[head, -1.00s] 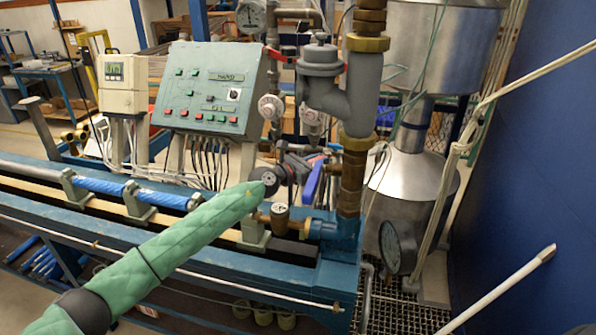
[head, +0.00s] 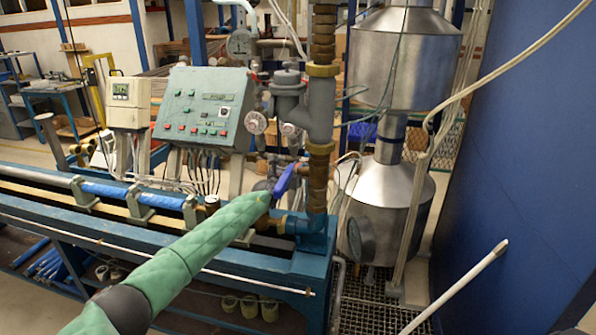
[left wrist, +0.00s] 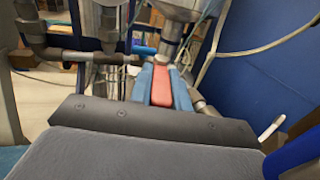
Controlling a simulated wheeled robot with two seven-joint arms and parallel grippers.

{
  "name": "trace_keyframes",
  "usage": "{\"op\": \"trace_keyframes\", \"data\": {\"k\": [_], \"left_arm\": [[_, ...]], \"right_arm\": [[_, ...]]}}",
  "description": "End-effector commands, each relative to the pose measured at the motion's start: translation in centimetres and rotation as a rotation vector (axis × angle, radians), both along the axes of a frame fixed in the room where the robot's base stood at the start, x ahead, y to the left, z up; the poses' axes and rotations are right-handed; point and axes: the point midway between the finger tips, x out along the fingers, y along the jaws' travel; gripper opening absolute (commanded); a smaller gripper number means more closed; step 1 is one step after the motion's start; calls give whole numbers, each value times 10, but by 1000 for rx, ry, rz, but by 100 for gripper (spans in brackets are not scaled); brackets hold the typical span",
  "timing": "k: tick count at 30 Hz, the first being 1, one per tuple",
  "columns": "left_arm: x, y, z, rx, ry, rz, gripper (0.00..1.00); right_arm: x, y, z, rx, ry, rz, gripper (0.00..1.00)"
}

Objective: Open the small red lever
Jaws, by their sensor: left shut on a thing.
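The small red lever (left wrist: 161,88) shows in the left wrist view, between the two blue fingers of my left gripper (left wrist: 162,76). The fingers are shut on it, one on each side. I cannot make out the small red lever clearly in the head view. My right gripper is not in view.
The thick vertical pipe (head: 320,120) stands just right of the arm's end. A green control panel (head: 204,106) is behind on the left. A blue bench rail (head: 150,247) runs under the arm. A metal tank (head: 385,205) and blue wall (head: 510,160) are on the right.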

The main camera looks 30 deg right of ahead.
Motion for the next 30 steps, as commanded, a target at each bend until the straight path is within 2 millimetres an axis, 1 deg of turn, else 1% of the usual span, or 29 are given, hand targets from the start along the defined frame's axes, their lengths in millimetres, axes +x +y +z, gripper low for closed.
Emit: {"op": "trace_keyframes", "data": {"k": [1, 8, 18, 19, 21, 22, 30], "left_arm": [[2, -1, 3, -4, 0, 6, 0], [7, -2, 4, -3, -2, 16, 0], [7, -2, 4, -3, -2, 16, 0], [7, -2, 4, -3, -2, 16, 22], [7, -2, 3, -3, -2, 16, 36], [7, -2, 3, -3, -2, 16, 40], [7, -1, 1, -1, -1, 16, 40]], "right_arm": [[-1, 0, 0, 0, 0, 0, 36], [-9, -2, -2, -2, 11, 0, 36], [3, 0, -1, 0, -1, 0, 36], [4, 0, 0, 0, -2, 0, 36], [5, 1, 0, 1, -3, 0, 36], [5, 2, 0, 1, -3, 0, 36], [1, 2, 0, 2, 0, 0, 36]]}}
